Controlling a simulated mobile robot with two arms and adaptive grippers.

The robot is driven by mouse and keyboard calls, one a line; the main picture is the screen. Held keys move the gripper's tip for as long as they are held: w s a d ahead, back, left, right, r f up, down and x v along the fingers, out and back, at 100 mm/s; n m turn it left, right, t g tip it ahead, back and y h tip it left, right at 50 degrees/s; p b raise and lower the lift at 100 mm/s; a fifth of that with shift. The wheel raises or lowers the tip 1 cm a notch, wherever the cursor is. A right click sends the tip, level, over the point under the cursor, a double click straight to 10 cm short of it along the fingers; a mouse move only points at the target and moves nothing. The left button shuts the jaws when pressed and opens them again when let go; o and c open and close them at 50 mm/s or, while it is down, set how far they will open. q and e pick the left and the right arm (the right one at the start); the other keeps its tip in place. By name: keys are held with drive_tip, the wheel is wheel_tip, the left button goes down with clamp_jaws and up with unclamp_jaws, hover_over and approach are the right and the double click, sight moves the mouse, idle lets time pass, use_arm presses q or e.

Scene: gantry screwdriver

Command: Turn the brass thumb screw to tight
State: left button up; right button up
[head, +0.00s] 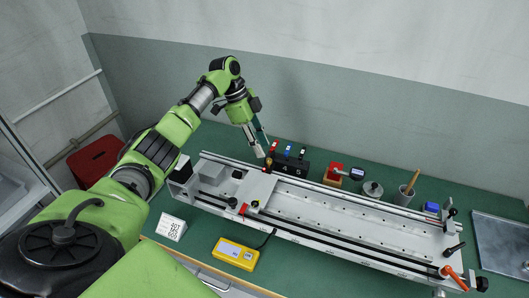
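A small brass-coloured knob (268,163), which looks like the brass thumb screw, stands upright at the back edge of the carriage (256,187) on the long grey gantry rail. My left gripper (261,151) points down from above, with its fingertips just above and slightly left of the knob. I cannot tell whether they touch it, or whether the fingers are open or shut. The screw's marking or tightness is too small to read. My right gripper is not in view.
A black block (291,166) with several coloured-top tools stands close behind the rail, right of the gripper. A yellow meter (236,253) and white card (171,227) lie in front.

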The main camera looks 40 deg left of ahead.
use_arm(q)
drive_tip(key=shift+v, duration=1.75)
